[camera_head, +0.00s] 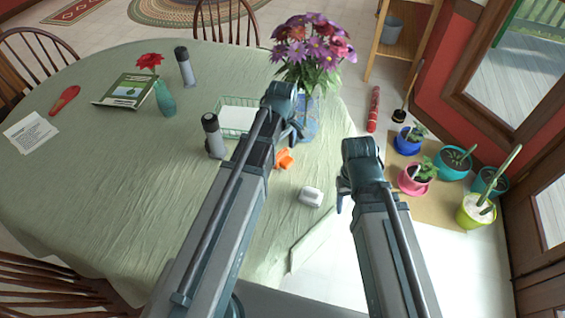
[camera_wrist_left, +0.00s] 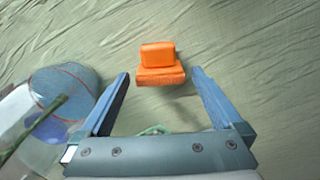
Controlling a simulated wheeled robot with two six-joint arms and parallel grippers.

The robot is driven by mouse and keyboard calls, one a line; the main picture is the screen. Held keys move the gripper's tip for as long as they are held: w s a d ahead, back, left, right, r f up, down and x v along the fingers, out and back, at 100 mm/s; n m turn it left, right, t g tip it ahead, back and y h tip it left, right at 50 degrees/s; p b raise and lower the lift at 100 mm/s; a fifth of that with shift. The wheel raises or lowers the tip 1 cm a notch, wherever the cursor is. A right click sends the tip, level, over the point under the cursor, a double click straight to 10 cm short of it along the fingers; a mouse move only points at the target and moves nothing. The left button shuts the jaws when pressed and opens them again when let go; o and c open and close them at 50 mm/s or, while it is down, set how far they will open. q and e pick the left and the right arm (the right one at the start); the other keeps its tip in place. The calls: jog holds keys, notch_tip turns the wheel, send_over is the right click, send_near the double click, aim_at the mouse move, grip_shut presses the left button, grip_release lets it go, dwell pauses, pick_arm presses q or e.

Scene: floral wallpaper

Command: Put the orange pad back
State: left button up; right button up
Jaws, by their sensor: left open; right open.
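The orange pad (camera_head: 284,159) lies on the green tablecloth near the table's right side. In the left wrist view the orange pad (camera_wrist_left: 160,58) looks like a small block on a wider one. My left gripper (camera_head: 288,125) is above the table, just beyond the pad in the head view. It is open and empty, and in the left wrist view the pad appears between and beyond its fingertips (camera_wrist_left: 161,75). My right gripper (camera_head: 346,185) is open beyond the table's right edge, with its fingers partly hidden by its own body.
A green wire tray (camera_head: 237,118) with white paper stands behind the pad. A flower vase (camera_head: 308,118) is close to my left gripper. A white block (camera_head: 311,196) lies nearer the table edge. A grey cylinder (camera_head: 213,137) stands left of my arm. Potted plants (camera_head: 416,177) are right.

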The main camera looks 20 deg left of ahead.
aim_at(283, 155)
pick_arm(q)
notch_tip(283, 155, down, 4)
jog(key=b, duration=0.2)
jog(key=shift+r+b, duration=0.2)
jog(key=shift+b, duration=0.15)
jog(key=shift+r, duration=0.1)
jog(key=c, duration=1.3)
